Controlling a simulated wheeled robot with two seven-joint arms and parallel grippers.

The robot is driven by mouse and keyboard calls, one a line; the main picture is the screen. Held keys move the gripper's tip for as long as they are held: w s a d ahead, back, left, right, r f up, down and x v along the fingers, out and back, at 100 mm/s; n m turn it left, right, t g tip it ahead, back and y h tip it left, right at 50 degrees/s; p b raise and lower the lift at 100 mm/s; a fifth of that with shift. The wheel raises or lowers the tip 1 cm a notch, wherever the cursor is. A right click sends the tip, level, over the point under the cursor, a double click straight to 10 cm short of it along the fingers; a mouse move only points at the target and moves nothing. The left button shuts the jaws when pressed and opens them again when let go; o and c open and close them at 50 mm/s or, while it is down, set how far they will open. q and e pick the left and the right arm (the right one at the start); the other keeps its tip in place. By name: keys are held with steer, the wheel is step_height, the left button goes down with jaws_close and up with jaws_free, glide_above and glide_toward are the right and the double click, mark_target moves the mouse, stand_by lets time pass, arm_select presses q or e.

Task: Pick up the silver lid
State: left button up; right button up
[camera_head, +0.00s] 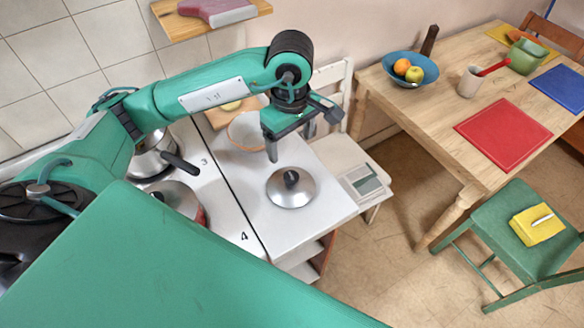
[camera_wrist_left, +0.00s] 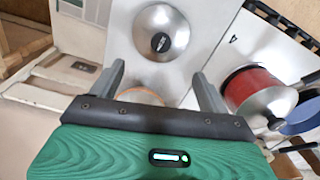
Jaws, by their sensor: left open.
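The silver lid (camera_head: 290,195) lies flat on the white counter, with its dark knob facing up. It also shows at the top of the left wrist view (camera_wrist_left: 160,18), whole and uncovered. My left gripper (camera_head: 290,146) is open and empty, fingers pointing down. It is above the counter, just behind the lid in the head view, and apart from it. In the left wrist view its two fingers (camera_wrist_left: 158,78) stand wide apart, short of the lid. My right gripper does not show.
A bowl (camera_head: 246,132) is behind my left gripper. Left on the stove are a steel pot (camera_head: 150,160) with a dark handle and a red lidded pot, clearer in the wrist view (camera_wrist_left: 250,84). A kitchen scale (camera_head: 363,182) is right of the counter. The counter around the lid is clear.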

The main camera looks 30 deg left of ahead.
arm_select(q)
steer(key=p, duration=0.1)
glide_above(291, 178)
step_height(291, 178, down, 4)
steer(key=shift+a+f, duration=0.1)
steer(key=shift+f, duration=0.1)
steer(key=f, duration=0.3)
steer(key=shift+w+f+p, duration=0.1)
steer(key=shift+w+p, duration=0.15)
steer(key=shift+p, duration=0.15)
steer(key=shift+f, duration=0.15)
steer(key=shift+f+p, duration=0.2)
steer(key=shift+p, duration=0.1)
step_height(291, 178, down, 4)
steer(key=shift+f+p, duration=0.1)
steer(key=shift+p, duration=1.05)
steer(key=shift+f, duration=0.3)
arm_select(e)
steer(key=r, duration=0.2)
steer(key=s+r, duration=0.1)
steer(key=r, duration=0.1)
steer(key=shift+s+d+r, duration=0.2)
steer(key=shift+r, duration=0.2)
arm_select(q)
steer(key=shift+c, duration=0.5)
steer(key=shift+s, duration=0.15)
steer(key=c, duration=1.4)
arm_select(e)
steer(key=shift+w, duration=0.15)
